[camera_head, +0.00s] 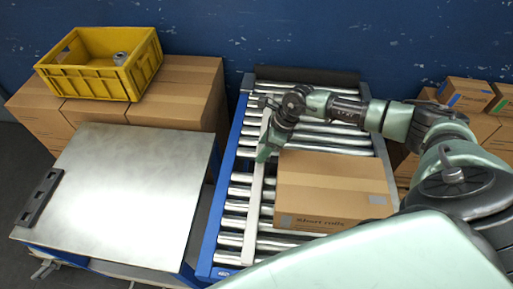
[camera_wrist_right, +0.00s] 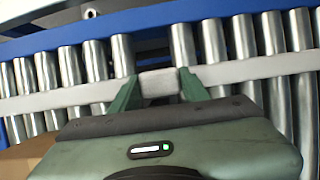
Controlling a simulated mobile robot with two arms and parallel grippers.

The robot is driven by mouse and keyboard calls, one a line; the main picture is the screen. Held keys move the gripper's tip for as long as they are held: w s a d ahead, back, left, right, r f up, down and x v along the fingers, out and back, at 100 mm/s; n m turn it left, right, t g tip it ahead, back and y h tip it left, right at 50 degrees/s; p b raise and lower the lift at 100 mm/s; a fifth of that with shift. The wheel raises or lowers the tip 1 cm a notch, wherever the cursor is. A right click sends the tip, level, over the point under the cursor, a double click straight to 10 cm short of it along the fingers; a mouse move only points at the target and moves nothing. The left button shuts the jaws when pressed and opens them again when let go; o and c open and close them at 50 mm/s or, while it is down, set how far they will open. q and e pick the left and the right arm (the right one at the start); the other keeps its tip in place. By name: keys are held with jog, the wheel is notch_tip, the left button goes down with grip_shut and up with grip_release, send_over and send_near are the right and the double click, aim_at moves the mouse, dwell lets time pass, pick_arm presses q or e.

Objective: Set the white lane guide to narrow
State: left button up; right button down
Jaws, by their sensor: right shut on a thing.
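The white lane guide (camera_head: 254,215) is a long pale bar lying lengthwise over the conveyor's rollers, towards the left side and left of the carton. My right gripper (camera_head: 264,151) is at the guide's upper part, reaching over from the right. In the right wrist view the guide (camera_wrist_right: 255,68) crosses the picture from side to side. There the green fingers of my right gripper (camera_wrist_right: 158,86) are shut on a pale block (camera_wrist_right: 160,82) on the guide. The guide's setting marks cannot be made out. My left gripper is not in view.
A cardboard carton (camera_head: 335,182) lies on the rollers (camera_head: 238,192), right of the guide. A blue rail (camera_head: 224,195) edges the conveyor on the left. A bare metal table (camera_head: 135,185) stands left. A yellow crate (camera_head: 100,84) sits on cartons behind it. Small boxes (camera_head: 465,92) are at right.

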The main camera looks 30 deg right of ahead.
jog(key=shift+s+d, duration=0.1)
jog(key=shift+d, duration=0.1)
jog(key=c, duration=0.7)
grip_release()
jog(key=shift+s, duration=0.1)
jog(key=shift+r, duration=0.1)
jog(key=v, duration=0.7)
jog(key=shift+d+r, duration=0.2)
jog(key=shift+r, duration=0.05)
